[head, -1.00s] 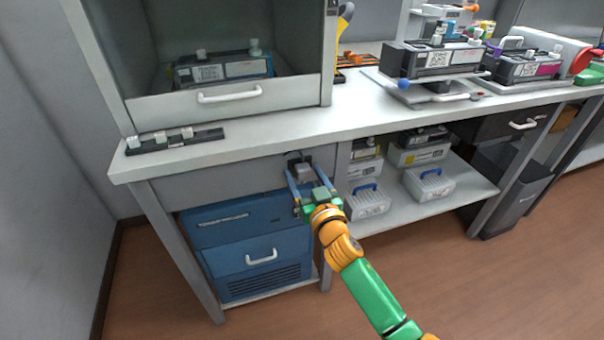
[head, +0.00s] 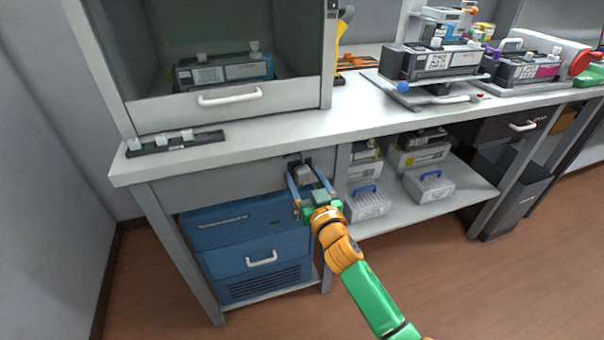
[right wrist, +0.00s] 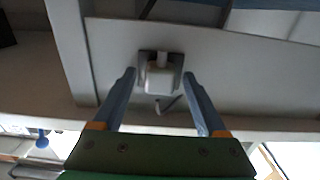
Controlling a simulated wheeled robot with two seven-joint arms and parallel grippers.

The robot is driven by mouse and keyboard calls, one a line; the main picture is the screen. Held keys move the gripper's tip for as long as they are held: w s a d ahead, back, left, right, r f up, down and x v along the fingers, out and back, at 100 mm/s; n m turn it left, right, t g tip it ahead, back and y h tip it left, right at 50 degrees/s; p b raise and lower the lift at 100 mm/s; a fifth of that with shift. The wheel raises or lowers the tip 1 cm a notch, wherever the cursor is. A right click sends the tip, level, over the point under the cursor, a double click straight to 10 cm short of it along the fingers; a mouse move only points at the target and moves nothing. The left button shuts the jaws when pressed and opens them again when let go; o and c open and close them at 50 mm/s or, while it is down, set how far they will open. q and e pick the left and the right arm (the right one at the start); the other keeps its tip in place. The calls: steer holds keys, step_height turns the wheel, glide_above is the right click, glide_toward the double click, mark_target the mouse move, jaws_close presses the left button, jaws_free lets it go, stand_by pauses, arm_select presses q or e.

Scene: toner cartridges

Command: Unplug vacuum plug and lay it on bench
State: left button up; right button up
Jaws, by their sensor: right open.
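The vacuum plug (head: 304,174) is a small grey-white block in a dark socket on the bench's front panel, under the worktop. In the right wrist view the plug (right wrist: 159,78) sits in its socket plate, with a short cord beside it. My right gripper (head: 311,176) is open, its two blue fingers on either side of the plug. In the right wrist view the open fingers (right wrist: 158,77) flank the plug with gaps on both sides. The bench (head: 270,128) has a light grey top. My left gripper is not in view.
A blue vacuum unit (head: 262,257) stands under the bench. A shelf at right holds blue-handled boxes (head: 430,185). A strip with several white knobs (head: 175,141) lies at the bench's left end. The bench front edge right of it is clear.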

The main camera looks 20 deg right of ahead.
jaws_close()
steer(key=shift+s, duration=0.2)
steer(key=shift+s+p, duration=0.5)
steer(key=shift+s, duration=0.25)
steer(key=shift+s+d+p, duration=0.1)
steer(key=shift+s+p, duration=0.7)
steer(key=shift+s, duration=1.3)
